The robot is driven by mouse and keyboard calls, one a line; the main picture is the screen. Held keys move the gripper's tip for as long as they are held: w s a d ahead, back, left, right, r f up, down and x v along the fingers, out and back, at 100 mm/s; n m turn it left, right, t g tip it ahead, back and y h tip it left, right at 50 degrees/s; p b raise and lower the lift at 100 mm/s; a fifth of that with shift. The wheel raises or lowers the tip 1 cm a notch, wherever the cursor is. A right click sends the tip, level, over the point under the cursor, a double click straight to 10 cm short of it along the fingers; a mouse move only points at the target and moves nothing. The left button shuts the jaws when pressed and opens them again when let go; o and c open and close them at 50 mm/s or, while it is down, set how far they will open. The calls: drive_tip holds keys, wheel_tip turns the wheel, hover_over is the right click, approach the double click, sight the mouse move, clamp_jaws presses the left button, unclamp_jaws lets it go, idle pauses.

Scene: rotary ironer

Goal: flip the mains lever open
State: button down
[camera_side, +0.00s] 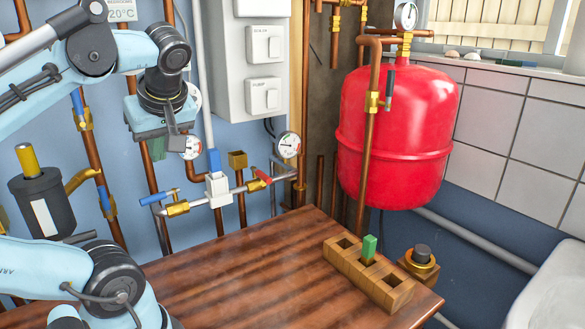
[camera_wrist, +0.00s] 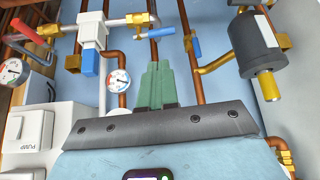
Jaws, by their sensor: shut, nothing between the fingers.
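My gripper (camera_side: 155,149) points down in front of the blue wall, above and left of the white valve block (camera_side: 217,188). Its green fingers (camera_wrist: 155,85) are together and empty in the wrist view. A horizontal pipe runs through the block, with a blue lever (camera_side: 153,198) at its left and a red lever (camera_side: 262,175) at its right. In the wrist view the red lever (camera_wrist: 27,31) is at upper left and the blue lever (camera_wrist: 161,32) lies beyond the fingertips. No readable label shows which lever is the mains one. My fingers appear apart from both levers.
Pressure gauges (camera_side: 288,145) and copper pipes crowd the wall. A black cylinder (camera_side: 43,205) stands at left. A white control box (camera_side: 262,75) hangs above. A red tank (camera_side: 397,135) is at right. The wooden table (camera_side: 240,275) is mostly clear, with a slotted wooden block (camera_side: 393,292).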

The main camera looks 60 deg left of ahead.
sight(154, 199)
drive_tip(key=x, duration=1.3)
drive_tip(key=shift+f, duration=0.25)
drive_tip(key=shift+s+a+f, duration=0.15)
drive_tip(key=shift+s+a, duration=0.05)
drive_tip(key=shift+a, duration=0.15)
drive_tip(key=shift+s+a+f, duration=0.15)
drive_tip(key=shift+a+f, duration=0.05)
drive_tip(key=shift+a, duration=0.15)
drive_tip(key=shift+w+d, duration=0.1)
